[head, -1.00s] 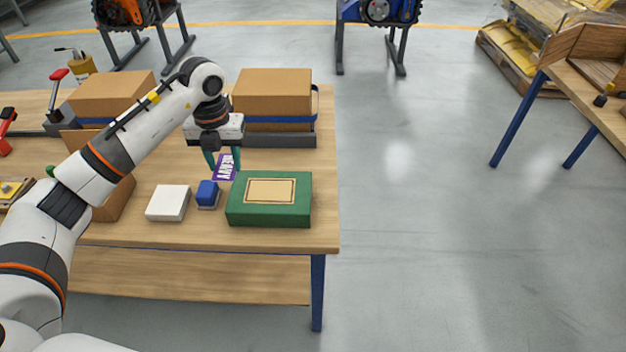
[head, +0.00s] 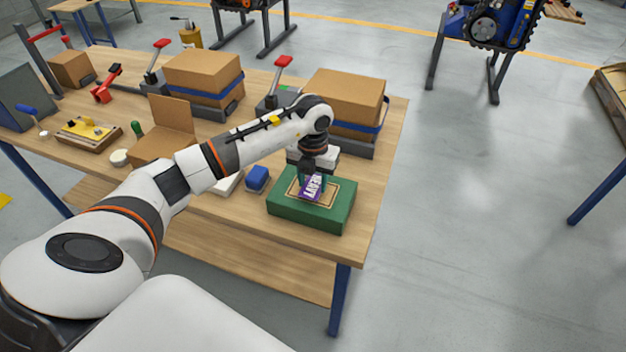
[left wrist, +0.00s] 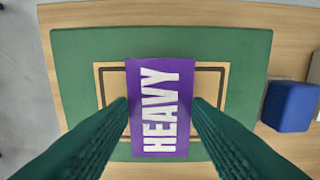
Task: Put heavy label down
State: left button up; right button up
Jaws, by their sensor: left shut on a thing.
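The heavy label is a purple card with white "HEAVY" lettering (head: 311,187); it also shows large in the left wrist view (left wrist: 160,110). My left gripper (head: 312,182) is shut on the label, its green fingers on either side of it. The label is over the tan, dark-outlined rectangle on top of the green box (head: 290,211). In the left wrist view the green box (left wrist: 75,60) spreads out behind the label. I cannot tell whether the label touches the box top. My right gripper is not in view.
A blue block (head: 257,178) stands left of the green box, with a white box (head: 229,184) beside it, partly behind my arm. A strapped cardboard box (head: 345,97) stands behind the gripper. The table's (head: 385,150) right edge is close to the green box.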

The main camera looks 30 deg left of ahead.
pick_arm(q)
jog(key=shift+a+f, duration=0.1)
jog(key=shift+f, duration=0.4)
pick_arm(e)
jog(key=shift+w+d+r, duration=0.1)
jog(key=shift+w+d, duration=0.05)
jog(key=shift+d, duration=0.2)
pick_arm(q)
jog(key=shift+f+b, duration=0.3)
jog(key=o, duration=1)
jog(key=shift+c, duration=0.2)
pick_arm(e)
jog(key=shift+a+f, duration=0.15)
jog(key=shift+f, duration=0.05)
pick_arm(q)
jog(key=shift+r, duration=0.1)
